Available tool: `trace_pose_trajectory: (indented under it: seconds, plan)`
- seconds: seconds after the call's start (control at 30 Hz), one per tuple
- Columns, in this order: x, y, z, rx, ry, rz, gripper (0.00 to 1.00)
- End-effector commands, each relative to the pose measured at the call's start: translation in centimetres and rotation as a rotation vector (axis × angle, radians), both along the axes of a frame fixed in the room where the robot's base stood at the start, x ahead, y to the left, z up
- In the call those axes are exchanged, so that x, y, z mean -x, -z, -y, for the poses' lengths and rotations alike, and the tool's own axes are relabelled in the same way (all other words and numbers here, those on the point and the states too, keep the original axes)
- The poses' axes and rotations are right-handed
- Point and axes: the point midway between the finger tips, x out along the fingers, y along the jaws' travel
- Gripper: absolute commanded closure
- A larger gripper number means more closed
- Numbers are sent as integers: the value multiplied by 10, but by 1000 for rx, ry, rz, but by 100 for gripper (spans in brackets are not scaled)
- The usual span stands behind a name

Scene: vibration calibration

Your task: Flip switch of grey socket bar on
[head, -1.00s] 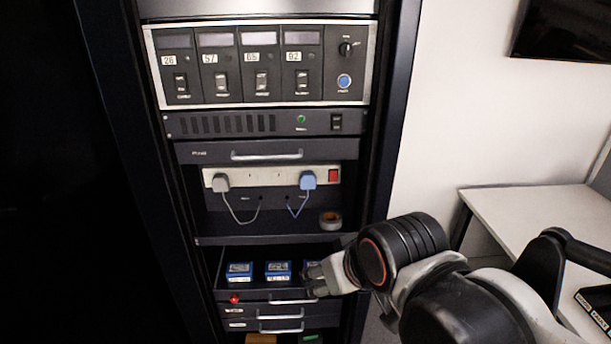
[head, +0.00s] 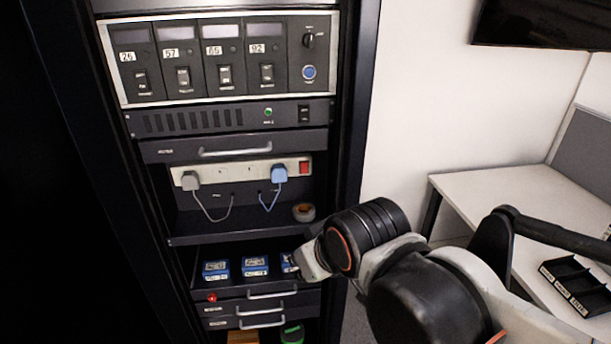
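The grey socket bar (head: 233,174) is mounted across a shelf in the rack, in the head view. A grey plug (head: 190,180) sits at its left and a blue plug (head: 279,173) further right, each with a cable. Its red switch (head: 304,168) is at the right end; its position is too small to tell. My gripper (head: 294,268) is low in front of the rack, at the right of the open drawer, below and apart from the socket bar. Its fingers are near the rightmost blue box (head: 287,261), and arm parts hide most of them, so their opening is unclear.
The open drawer holds blue boxes (head: 255,266). A roll of tape (head: 304,212) lies on the shelf below the socket bar. Panels with switches (head: 225,76) are above. A white table (head: 520,190) with a black tray (head: 575,284) stands at the right.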

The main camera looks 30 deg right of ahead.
Motion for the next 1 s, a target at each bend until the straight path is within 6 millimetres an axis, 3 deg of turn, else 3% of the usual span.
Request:
trace_pose_trajectory:
  seconds: [0.17, 0.5, 1.0]
  plan:
    - [-34, 4, 23, 237, -162, 59, 100]
    - [-99, 11, 72, 879, -558, 113, 100]
    - [-157, 20, 110, 1877, -1108, -75, 100]
